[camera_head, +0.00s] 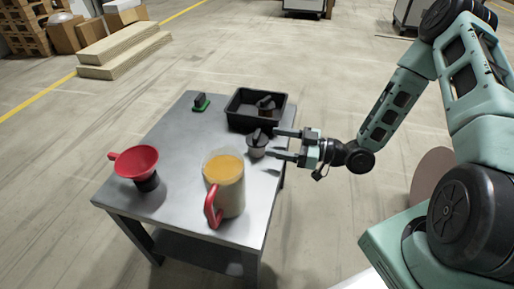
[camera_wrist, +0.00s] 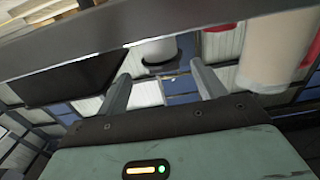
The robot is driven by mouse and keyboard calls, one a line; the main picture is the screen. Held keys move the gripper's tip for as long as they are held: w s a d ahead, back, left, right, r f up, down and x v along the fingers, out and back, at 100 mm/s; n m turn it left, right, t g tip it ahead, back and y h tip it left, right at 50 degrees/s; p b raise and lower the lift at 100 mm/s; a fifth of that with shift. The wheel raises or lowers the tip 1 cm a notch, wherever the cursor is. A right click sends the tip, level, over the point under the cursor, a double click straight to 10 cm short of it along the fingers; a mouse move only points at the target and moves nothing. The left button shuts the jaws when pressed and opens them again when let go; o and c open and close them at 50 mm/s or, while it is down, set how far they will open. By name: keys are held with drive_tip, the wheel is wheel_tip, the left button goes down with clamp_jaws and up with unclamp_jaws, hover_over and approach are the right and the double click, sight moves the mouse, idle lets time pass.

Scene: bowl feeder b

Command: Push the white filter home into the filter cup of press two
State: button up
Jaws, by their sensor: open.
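A small pale grey-white cup (camera_head: 257,152) with a black, knobbed top stands on the grey table, just left of my gripper (camera_head: 277,143). My gripper is open and points at it from the right, its two fingers level and apart, with nothing between them that I can make out. In the wrist view a whitish cylinder (camera_wrist: 158,50) shows beyond the open fingers of my gripper (camera_wrist: 160,72). A red funnel-shaped cup (camera_head: 136,162) with a side handle sits on a dark base at the table's left. I cannot pick out a separate white filter or tell which press is two.
A tall jug (camera_head: 229,192) with orange contents and a red handle stands at the front. A black tray (camera_head: 240,122) holding a dark object is at the back right. A small green-and-black item (camera_head: 201,103) is at the back left. The table's middle (camera_head: 190,140) is clear.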

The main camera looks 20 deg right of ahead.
sight(260, 139)
drive_tip(key=shift+b+x, duration=1.25)
drive_tip(key=shift+x, duration=1.9)
drive_tip(key=shift+s+a+r, duration=0.1)
drive_tip(key=shift+r, duration=0.05)
drive_tip(key=c, duration=0.8)
